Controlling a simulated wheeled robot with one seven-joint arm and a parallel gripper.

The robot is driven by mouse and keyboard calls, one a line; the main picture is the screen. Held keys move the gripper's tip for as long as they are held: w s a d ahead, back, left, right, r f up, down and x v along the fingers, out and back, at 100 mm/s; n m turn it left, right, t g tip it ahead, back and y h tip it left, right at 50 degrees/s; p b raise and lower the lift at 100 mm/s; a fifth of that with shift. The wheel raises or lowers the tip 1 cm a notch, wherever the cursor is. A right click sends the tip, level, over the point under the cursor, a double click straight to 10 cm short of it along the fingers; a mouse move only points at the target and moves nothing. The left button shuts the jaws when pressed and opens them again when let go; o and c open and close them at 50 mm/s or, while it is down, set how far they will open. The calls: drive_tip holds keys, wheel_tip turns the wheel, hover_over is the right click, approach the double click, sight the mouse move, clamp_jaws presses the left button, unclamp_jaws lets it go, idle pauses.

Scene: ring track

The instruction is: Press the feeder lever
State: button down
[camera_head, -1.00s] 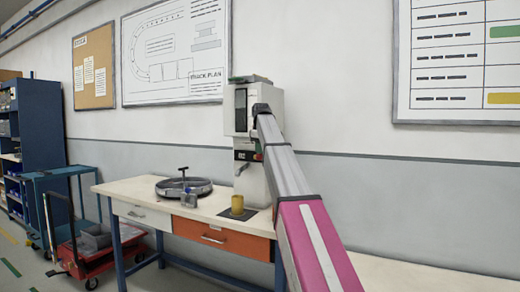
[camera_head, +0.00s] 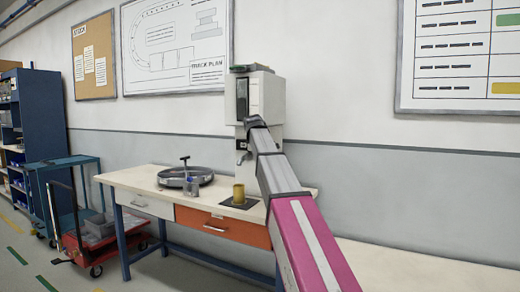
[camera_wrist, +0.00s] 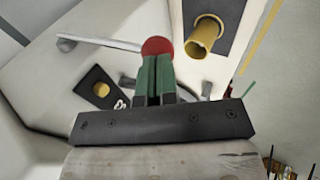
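The feeder is a white box-shaped machine (camera_head: 265,95) on the back of the workbench. In the wrist view its lever is a pale rod (camera_wrist: 100,42) ending in a red ball knob (camera_wrist: 157,46). My gripper (camera_wrist: 155,60) has two green fingers side by side, closed together with nothing seen between them. Their tips overlap the near edge of the red knob; I cannot tell whether they touch it. In the head view my arm hides part of the feeder front, and the knob is not visible. A yellow cup (camera_head: 239,193) stands on a dark mat below; it also shows in the wrist view (camera_wrist: 204,36).
The workbench (camera_head: 140,178) carries a round dark ring track (camera_head: 186,176) left of the cup. A red cart (camera_head: 95,240) and a blue trolley (camera_head: 62,165) stand left of the bench. The wall is close behind the feeder.

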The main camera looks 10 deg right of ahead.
drive_tip(key=shift+s+f, duration=0.1)
drive_tip(key=shift+f, duration=1.8)
drive_tip(key=v, duration=1.4)
drive_tip(key=shift+s+a, duration=0.5)
drive_tip(key=shift+s, duration=0.1)
